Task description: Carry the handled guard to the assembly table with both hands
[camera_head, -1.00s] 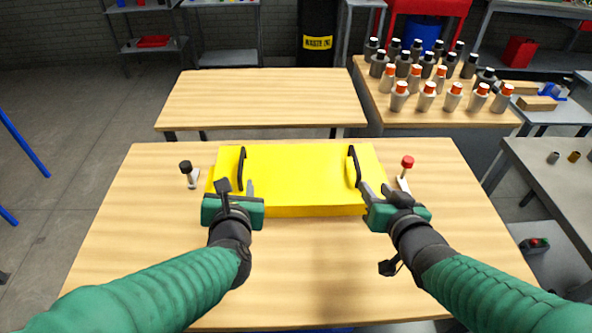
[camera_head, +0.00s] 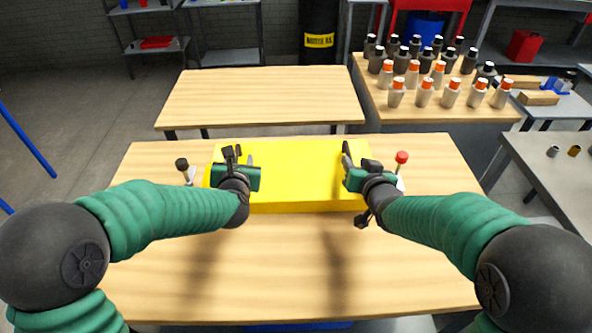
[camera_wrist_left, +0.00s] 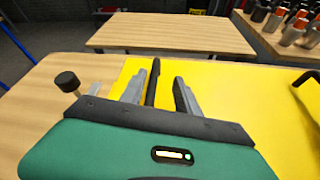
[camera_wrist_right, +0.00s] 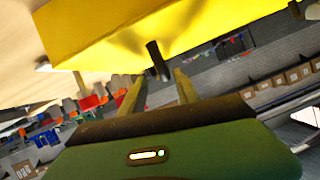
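The yellow guard (camera_head: 300,180) lies on the near wooden table and spans its middle. Its left black handle (camera_wrist_left: 153,80) stands between the two fingers of my left gripper (camera_wrist_left: 158,88), with visible gaps on both sides. My left gripper also shows over the guard's left part in the head view (camera_head: 239,158). My right gripper (camera_head: 354,158) is over the guard's right part. In the right wrist view its fingers (camera_wrist_right: 158,90) are apart, with the right black handle (camera_wrist_right: 157,60) between and just beyond the tips. In the head view both handles are mostly hidden by the grippers.
An empty wooden table (camera_head: 265,95) stands just beyond the near table (camera_head: 290,265). A black-knobbed clamp (camera_head: 184,168) and a red-knobbed one (camera_head: 401,165) flank the guard. Several bottles (camera_head: 424,92) crowd a table at the back right. The near table's front part is clear.

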